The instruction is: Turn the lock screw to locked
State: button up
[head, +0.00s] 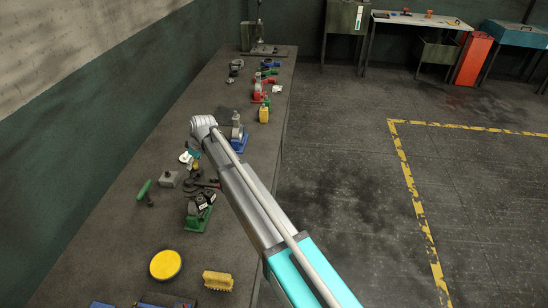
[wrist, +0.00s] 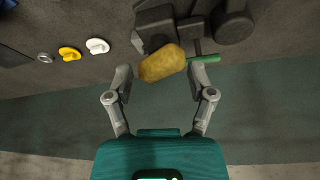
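In the wrist view my gripper (wrist: 162,72) is open. A rounded, rough yellow piece (wrist: 162,63) shows between its two fingers, with a gap on each side. I cannot tell for sure whether this is the lock screw's knob, or how far below the fingertips it lies. Behind it is a dark grey casting (wrist: 155,25) with blocky parts, and a round dark part (wrist: 233,28) lies to the right. No lock mark is readable. In the head view my arm reaches over the bench, and its end is small and partly hidden among the parts.
A green handle (wrist: 205,59) lies just right of the yellow piece. White (wrist: 97,46) and yellow (wrist: 70,54) small parts and a ring (wrist: 46,58) lie left. The bench (head: 125,235) runs along the wall, with a yellow disc (head: 165,264) and a brush (head: 217,281) at the near end.

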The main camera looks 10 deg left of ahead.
jog(key=n+g, duration=0.1)
jog(key=n, duration=0.1)
jog(key=shift+w+n, duration=0.1)
jog(key=shift+n, duration=0.2)
jog(key=shift+d+r, duration=0.1)
jog(key=shift+r, duration=0.05)
jog(key=p+v, duration=1.3)
jog(key=v, duration=0.1)
jog(key=w+d+f+n+h+b, duration=0.1)
jog(key=d+f+h+b, duration=0.1)
jog(key=d, duration=1)
jog(key=w+d+f+n+h+b, duration=0.1)
jog(key=d+f+b, duration=0.3)
jog(key=d, duration=0.7)
jog(key=shift+d+f+n+h, duration=0.35)
jog(key=shift+f+n+h, duration=0.45)
jog(key=shift+a, duration=0.15)
jog(key=s+a+r+m+t+y+p, duration=0.1)
jog(key=a+r+m+p, duration=0.1)
jog(key=a, duration=0.6)
jog(key=s+a+r+m+t+y+p, duration=0.1)
jog(key=s+a+r+m, duration=0.1)
jog(key=a+m, duration=0.3)
jog(key=s+a+r+m+y+p, duration=0.1)
jog(key=s+a+r+m+p, duration=0.1)
jog(key=a, duration=0.9)
jog(key=shift+s+a+r+m+t+y+p, duration=0.25)
jog(key=shift+a+r+m+t+y+p, duration=0.25)
jog(key=shift+m, duration=0.7)
